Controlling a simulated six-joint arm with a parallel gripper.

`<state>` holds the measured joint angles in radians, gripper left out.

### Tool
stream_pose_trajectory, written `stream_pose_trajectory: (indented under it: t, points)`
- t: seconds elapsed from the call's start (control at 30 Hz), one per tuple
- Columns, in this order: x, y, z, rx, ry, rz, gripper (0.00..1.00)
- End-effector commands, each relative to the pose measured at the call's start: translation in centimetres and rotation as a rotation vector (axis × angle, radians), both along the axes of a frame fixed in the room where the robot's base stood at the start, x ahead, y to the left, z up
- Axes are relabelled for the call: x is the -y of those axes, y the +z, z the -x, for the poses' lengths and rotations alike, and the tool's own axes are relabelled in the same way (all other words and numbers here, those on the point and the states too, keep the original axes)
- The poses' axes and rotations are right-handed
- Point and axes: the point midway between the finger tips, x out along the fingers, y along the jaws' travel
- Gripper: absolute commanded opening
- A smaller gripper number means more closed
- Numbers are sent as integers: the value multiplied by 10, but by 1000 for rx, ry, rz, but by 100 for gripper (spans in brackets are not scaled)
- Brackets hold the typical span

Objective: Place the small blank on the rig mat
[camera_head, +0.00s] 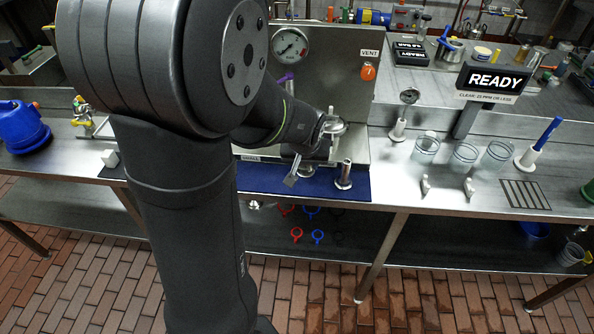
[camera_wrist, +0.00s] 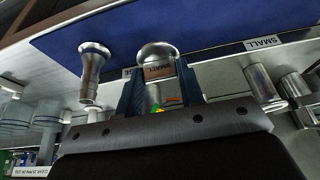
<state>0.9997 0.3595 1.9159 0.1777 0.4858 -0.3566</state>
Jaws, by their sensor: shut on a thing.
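My gripper (camera_wrist: 160,88) is shut on a metal blank (camera_wrist: 157,53) with a rounded, shiny end, held between the two dark fingers. Lettering that looks like "SMALL" shows at the blank, but I cannot tell if it is printed on it. The blue rig mat (camera_wrist: 225,28) lies beyond the fingers. In the head view the mat (camera_head: 315,187) runs along the bench front, and my gripper (camera_head: 293,172) is over its back part. The held blank cannot be made out there. I cannot tell whether it touches the mat.
Another metal blank (camera_wrist: 95,72) stands upright beside my gripper; it shows at the mat's right part in the head view (camera_head: 344,175). A "SMALL" label (camera_wrist: 262,43) lies at the mat's edge. The panel with the gauge (camera_head: 290,48) rises behind. Several glass cups (camera_head: 464,154) stand at right.

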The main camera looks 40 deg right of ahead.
Motion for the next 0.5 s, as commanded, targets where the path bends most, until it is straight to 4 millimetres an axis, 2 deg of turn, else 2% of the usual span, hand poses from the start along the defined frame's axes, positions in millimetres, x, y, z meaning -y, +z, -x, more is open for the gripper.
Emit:
stream_pose_trajectory:
  t: [0.1, 0.2, 0.27, 0.5]
  points:
    - [-3, -11, -19, -2, 3, -1, 12]
    - [-4, -16, -26, 0, 0, -1, 12]
    - [-4, -19, -27, -1, 0, -1, 12]
    - [-4, -51, -27, -3, -1, -2, 12]
